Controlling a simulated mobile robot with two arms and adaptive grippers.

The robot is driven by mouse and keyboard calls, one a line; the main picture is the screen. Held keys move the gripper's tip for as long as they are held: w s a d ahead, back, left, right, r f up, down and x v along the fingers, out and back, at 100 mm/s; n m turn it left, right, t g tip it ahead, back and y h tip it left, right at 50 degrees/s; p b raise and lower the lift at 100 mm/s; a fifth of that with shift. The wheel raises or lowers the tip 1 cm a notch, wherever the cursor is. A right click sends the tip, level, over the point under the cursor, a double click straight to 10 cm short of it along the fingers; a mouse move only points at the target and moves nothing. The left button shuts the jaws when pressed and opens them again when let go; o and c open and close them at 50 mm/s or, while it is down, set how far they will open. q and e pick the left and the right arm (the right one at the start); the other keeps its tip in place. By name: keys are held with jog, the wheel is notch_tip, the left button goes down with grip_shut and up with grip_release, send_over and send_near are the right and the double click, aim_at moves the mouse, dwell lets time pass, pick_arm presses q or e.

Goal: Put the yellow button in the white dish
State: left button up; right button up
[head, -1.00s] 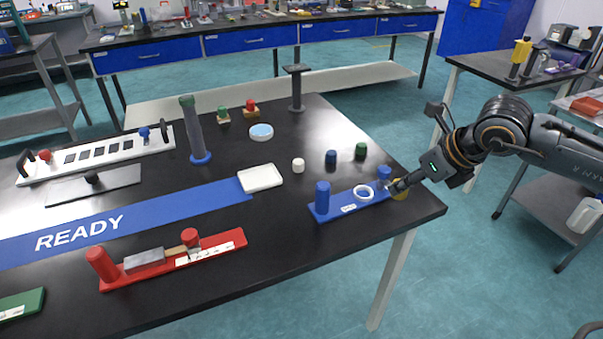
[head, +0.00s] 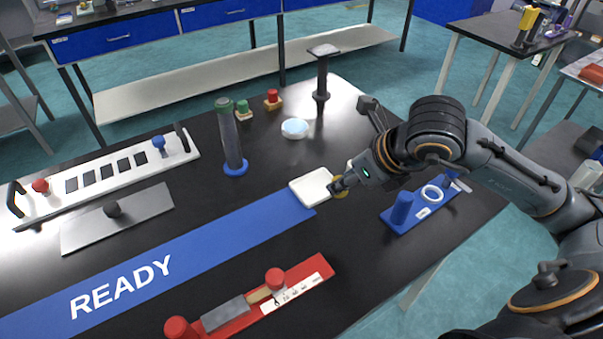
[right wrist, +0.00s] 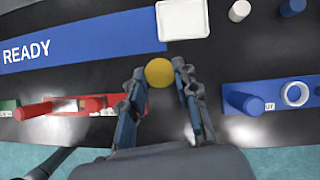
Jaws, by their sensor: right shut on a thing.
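The yellow button (head: 341,190) is held at the tips of my right gripper (head: 340,186), above the black table. In the right wrist view, the round yellow button (right wrist: 159,72) sits between the two fingertips (right wrist: 160,80). A square white dish (head: 311,187) lies flat at the right end of the blue READY strip. The button is just to the right of the dish's near right edge in the head view. In the wrist view, the dish (right wrist: 183,20) is beyond the button, slightly right. The dish looks empty. My left gripper is not in view.
A red holder (head: 270,310) lies in front. A tall post with a blue base (head: 236,169) and a round pale-blue dish (head: 295,128) stand behind. The READY strip (head: 200,262) is clear.

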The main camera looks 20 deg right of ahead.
jog(key=w+f+p, duration=0.1)
jog(key=w+f, duration=0.2)
jog(key=w, duration=0.1)
jog(key=w+d+f, duration=0.1)
jog(key=w+f, duration=0.2)
jog(key=w, duration=0.1)
jog(key=w+f+p, duration=0.1)
jog(key=w+f, duration=0.2)
jog(key=w, duration=0.1)
jog(key=shift+w+d+p, duration=0.15)
jog(key=shift+d+p, duration=0.15)
jog(key=shift+d, duration=0.1)
jog(key=f+p, duration=0.1)
jog(key=f, duration=0.2)
jog(key=shift+w, duration=0.2)
jog(key=shift+f, duration=0.3)
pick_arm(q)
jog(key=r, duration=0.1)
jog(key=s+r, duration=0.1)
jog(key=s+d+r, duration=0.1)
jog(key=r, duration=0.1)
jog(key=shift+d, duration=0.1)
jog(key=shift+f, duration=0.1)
